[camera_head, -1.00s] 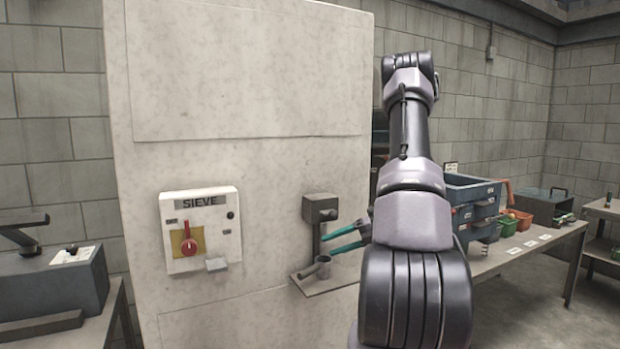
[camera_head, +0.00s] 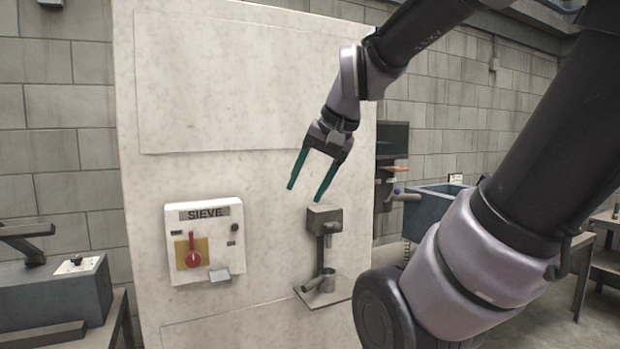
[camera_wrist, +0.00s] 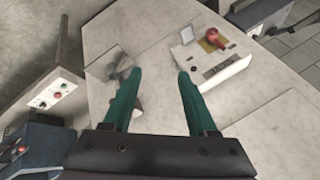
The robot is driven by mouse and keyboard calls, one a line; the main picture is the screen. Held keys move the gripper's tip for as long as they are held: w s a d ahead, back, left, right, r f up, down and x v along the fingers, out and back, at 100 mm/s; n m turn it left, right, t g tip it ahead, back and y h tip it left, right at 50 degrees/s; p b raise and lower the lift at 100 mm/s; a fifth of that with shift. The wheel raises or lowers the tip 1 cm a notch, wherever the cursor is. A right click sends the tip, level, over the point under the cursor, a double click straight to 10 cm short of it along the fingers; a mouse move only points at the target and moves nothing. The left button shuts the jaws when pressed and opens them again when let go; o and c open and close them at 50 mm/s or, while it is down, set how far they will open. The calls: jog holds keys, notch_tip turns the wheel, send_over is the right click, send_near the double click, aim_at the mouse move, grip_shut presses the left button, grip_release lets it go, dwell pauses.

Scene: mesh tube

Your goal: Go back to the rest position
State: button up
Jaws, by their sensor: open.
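My gripper (camera_head: 305,194) is open and empty in the head view, its two green fingers apart and pointing down. It is raised in front of the pale panel, above and slightly left of the small grey dispenser (camera_head: 324,222). The dispenser has a little shelf below with a small metal cup (camera_head: 324,281) on it. In the wrist view, my gripper (camera_wrist: 160,75) shows its two green fingers spread with nothing between them.
A white SIEVE box (camera_head: 205,240) with a red knob is mounted left of the dispenser; it also shows in the wrist view (camera_wrist: 208,55). A grey machine (camera_head: 60,290) stands at left. A blue bin (camera_head: 437,204) is at right, partly hidden by my arm.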

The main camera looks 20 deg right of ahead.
jog(key=shift+s+r+n+t, duration=0.6)
jog(key=shift+s+r+n, duration=0.1)
jog(key=shift+n, duration=0.4)
